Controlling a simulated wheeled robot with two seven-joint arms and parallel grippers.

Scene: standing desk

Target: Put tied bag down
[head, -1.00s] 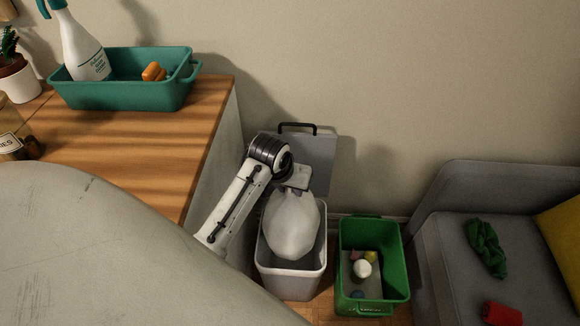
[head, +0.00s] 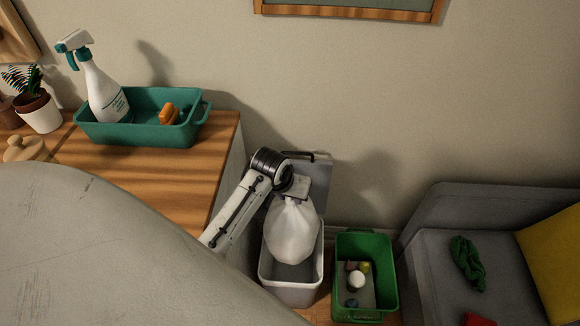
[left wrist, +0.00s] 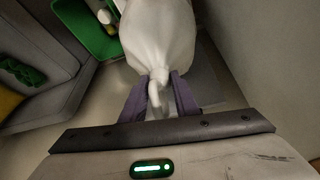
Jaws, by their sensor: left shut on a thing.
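A white tied bag (head: 292,232) hangs from my left gripper (head: 296,196) in the head view. It hangs above the opening of a pale grey bin (head: 291,291) whose lid (head: 318,178) stands open behind it. In the left wrist view the bag (left wrist: 158,35) hangs beyond the fingers, and its knotted neck is between the two purple fingers of my left gripper (left wrist: 160,95). Whether the bag's lower part is inside the bin rim is hard to tell. My right gripper does not show.
A green crate (head: 341,306) with small items stands right of the bin. A grey sofa (head: 425,265) is farther right. The wooden counter (head: 150,180) at left holds a teal tray (head: 135,134) with a spray bottle (head: 103,92).

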